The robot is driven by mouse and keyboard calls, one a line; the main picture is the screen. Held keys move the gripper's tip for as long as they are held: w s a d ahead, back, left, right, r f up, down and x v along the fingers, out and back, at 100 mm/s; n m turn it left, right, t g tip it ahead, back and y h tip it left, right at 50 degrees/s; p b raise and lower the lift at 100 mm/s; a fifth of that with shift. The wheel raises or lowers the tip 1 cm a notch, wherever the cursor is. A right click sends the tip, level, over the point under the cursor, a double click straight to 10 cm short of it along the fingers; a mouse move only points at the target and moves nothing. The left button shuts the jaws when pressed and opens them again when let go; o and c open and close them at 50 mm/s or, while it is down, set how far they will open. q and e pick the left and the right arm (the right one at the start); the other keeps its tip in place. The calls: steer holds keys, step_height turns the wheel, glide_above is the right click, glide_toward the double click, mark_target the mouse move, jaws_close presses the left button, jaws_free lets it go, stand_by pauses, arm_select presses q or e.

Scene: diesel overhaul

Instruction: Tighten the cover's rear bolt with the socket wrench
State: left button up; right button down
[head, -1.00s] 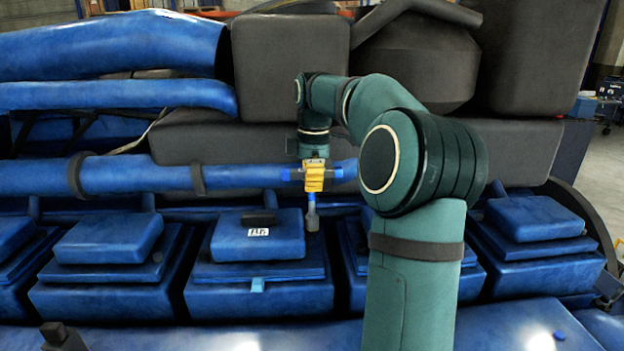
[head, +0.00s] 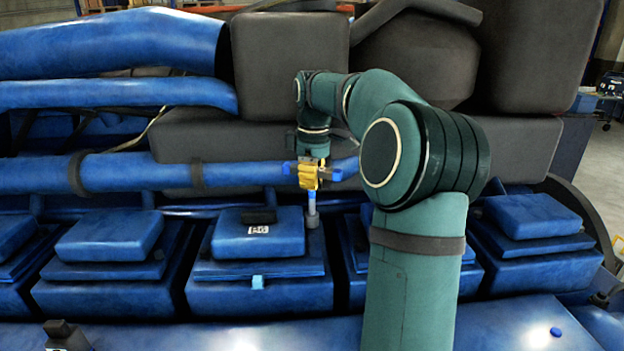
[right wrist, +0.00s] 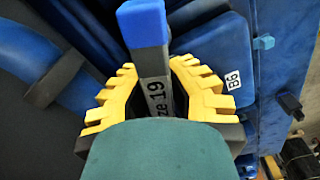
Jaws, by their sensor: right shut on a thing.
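My right gripper (head: 308,177) is shut on the socket wrench (head: 311,205). Blue ends of the wrench handle stick out on both sides of the yellow fingers, and its grey socket points down. In the right wrist view the wrench handle (right wrist: 152,75) lies between the yellow fingers (right wrist: 158,95), with a label partly reading "ze 19". The socket is beside the right rear corner of the blue labelled cover (head: 230,243); contact cannot be told. The cover (right wrist: 215,55) shows a "B6" label in the right wrist view. I cannot make out the rear bolt. My left gripper is not in view.
Similar blue covers stand left (head: 110,235) and right (head: 530,215) in the row. A long blue pipe (head: 130,173) runs behind them, with large grey blocks (head: 290,60) above. A light blue tab (head: 257,282) sits on the labelled cover's front.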

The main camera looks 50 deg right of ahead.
steer(key=shift+r, duration=0.15)
steer(key=shift+r, duration=1.7)
step_height(320, 180, up, 6)
steer(key=shift+f, duration=0.1)
